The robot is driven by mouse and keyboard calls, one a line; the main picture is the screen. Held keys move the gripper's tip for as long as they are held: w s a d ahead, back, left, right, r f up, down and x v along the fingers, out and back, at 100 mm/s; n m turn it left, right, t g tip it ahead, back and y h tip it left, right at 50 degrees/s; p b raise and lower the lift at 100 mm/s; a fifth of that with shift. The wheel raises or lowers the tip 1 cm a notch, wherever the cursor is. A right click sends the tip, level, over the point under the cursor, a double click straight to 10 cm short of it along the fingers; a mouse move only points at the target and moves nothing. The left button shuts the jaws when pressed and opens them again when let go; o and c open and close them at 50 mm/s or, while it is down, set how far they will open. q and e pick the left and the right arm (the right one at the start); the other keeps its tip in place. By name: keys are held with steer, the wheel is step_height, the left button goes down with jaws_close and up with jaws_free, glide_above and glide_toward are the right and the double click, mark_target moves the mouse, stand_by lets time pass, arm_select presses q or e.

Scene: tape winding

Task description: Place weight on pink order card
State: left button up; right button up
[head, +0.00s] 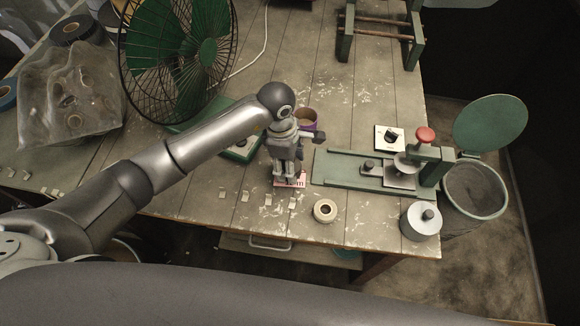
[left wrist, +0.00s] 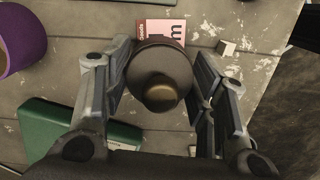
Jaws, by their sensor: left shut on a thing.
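My left gripper (head: 286,170) points down over the table's front part. In the left wrist view its two fingers (left wrist: 160,95) are closed on both sides of a dark round weight with a knob (left wrist: 160,75). The pink order card (head: 291,181) lies right below the gripper, partly hidden by it. In the left wrist view the card (left wrist: 166,28) shows a large "m" and sticks out past the weight's edge. I cannot tell whether the weight touches the card. My right gripper is not in view.
A green bench device (head: 335,167) stands to the right, with a grey knobbed cylinder (head: 421,221) near the table corner. A tape roll (head: 325,210) lies at the front edge. A purple roll (head: 307,118) is behind the gripper, a green fan (head: 180,50) back left.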

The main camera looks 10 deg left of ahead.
arm_select(q)
step_height(320, 180, down, 2)
steer(key=shift+s+d+f+p, duration=0.1)
steer(key=shift+p, duration=0.25)
steer(key=shift+f, duration=0.1)
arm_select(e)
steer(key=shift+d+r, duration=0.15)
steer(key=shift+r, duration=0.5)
arm_select(q)
steer(key=shift+f, duration=0.1)
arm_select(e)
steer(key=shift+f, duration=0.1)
arm_select(q)
steer(key=shift+f+b, duration=0.15)
steer(key=shift+b, duration=0.15)
steer(key=o, duration=1.3)
